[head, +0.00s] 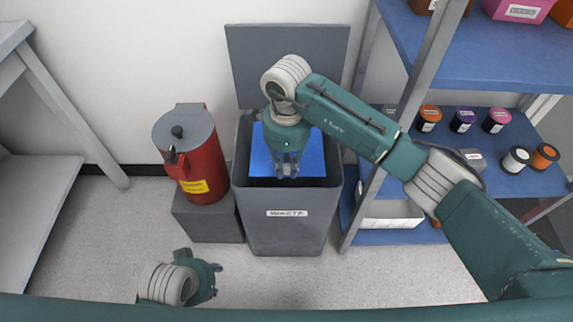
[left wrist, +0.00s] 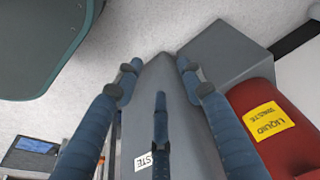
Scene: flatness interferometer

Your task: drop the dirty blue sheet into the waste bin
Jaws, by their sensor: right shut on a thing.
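The waste bin (head: 285,237) stands against the wall, a tall grey bin with a label on its front and its lid (head: 250,60) raised behind it. The flat blue sheet (head: 312,157) is at the bin's open mouth, inside the rim outline as seen from above. My right gripper (head: 287,172) points down over the mouth and is shut on the sheet. The gripper covers part of the sheet, and any dirt on it is not clear. My left gripper (head: 216,280) is low in front of the bin, empty, its fingers spread in the left wrist view (left wrist: 160,80).
A red liquid waste can (head: 204,172) stands on a grey block (head: 208,222) just left of the bin. A blue shelf rack (head: 490,48) with jars and boxes is at the right. A grey table (head: 35,200) is at the left. Floor in front is clear.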

